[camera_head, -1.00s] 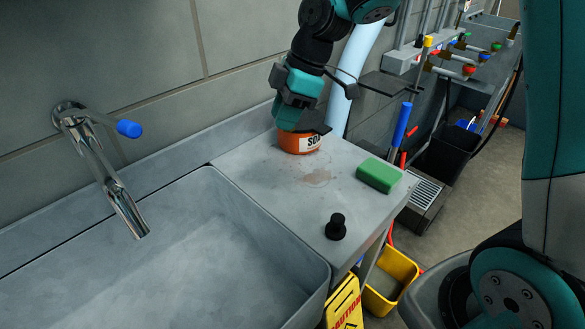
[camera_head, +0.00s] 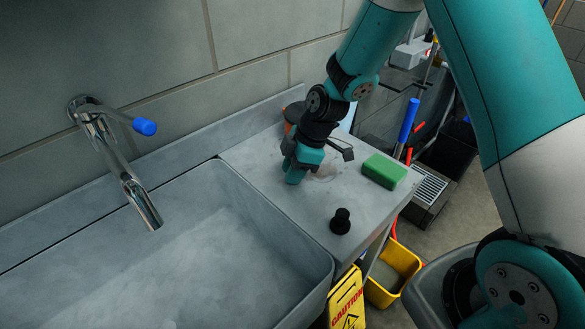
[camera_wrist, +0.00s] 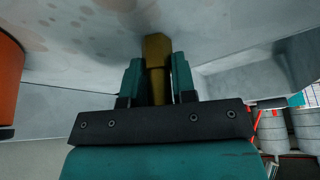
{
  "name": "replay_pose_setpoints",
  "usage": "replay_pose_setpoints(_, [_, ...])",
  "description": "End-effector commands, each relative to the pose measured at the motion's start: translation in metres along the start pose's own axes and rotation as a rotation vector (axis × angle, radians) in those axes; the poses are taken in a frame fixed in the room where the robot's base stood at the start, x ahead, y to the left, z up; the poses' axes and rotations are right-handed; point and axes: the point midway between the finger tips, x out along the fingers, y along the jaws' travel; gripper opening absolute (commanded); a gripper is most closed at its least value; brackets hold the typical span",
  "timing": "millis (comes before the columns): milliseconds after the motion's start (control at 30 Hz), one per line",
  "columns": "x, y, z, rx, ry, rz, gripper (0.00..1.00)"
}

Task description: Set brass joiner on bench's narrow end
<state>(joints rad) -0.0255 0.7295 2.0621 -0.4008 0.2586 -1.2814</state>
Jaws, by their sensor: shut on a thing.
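The brass joiner (camera_wrist: 156,62) is a dull gold fitting with a wider block at its far end. It is clamped between the teal fingers of my gripper (camera_wrist: 157,80) in the wrist view. In the head view my gripper (camera_head: 297,172) is low over the bench (camera_head: 300,218), near the sink's far right corner, and the joiner is hidden there. In the wrist view the joiner's far end is close to a pale spotted surface; I cannot tell whether it touches.
The sink basin (camera_head: 180,250) lies left of the bench. A green sponge (camera_head: 384,171) and a black knob-like piece (camera_head: 340,221) stand on the bench. An orange tub (camera_head: 291,115) sits behind my arm, showing also in the wrist view (camera_wrist: 8,75). A yellow bucket (camera_head: 402,262) is below.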

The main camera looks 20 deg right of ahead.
Motion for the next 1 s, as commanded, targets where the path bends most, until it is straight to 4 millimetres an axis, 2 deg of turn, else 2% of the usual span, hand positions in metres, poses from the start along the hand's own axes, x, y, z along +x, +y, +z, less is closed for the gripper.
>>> replay_pose_setpoints(200, [0.003,0.0,0.001,0.0,0.0,0.0,0.0])
replay_pose_setpoints(233, [0.003,0.0,0.001,0.0,0.0,0.0,0.27])
replay_pose_setpoints(333, [0.002,0.0,0.001,0.0,0.0,0.0,0.5])
replay_pose_setpoints(600, [0.001,0.0,0.0,0.0,0.0,0.0,0.51])
replay_pose_setpoints(733, [-0.006,0.001,0.0,0.0,0.001,0.003,0.51])
replay_pose_setpoints(867, [-0.029,0.002,0.0,-0.001,0.001,0.007,0.51])
replay_pose_setpoints(1000, [-0.061,0.002,0.001,-0.001,0.001,0.008,0.51])
